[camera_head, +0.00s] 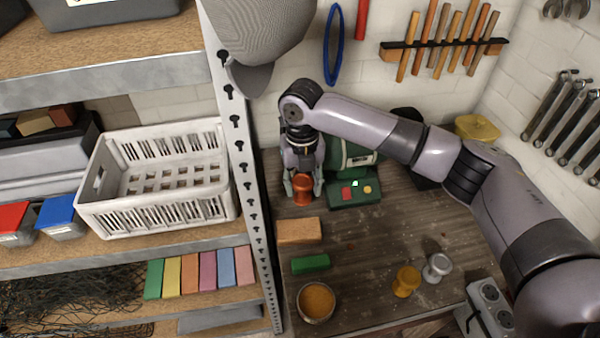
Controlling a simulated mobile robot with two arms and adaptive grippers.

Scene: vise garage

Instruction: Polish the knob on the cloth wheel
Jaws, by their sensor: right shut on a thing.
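My right gripper (302,181) is shut on a copper-coloured knob (303,191), above the left back part of the wooden bench. The knob is upright between the two fingers, right beside a green bench machine (346,157). The cloth wheel cannot be made out; my gripper and wrist cover the machine's left side, so I cannot tell whether the knob touches the wheel. A brass knob (406,281) and a silver knob (437,267) stand on the bench. My left gripper is not in view.
A tan block (299,231), a green bar (310,263) and a round bowl (316,302) lie along the bench's left side. The bench middle (365,245) is clear. A metal shelf post (246,170) borders the left; a power strip (488,308) is front right.

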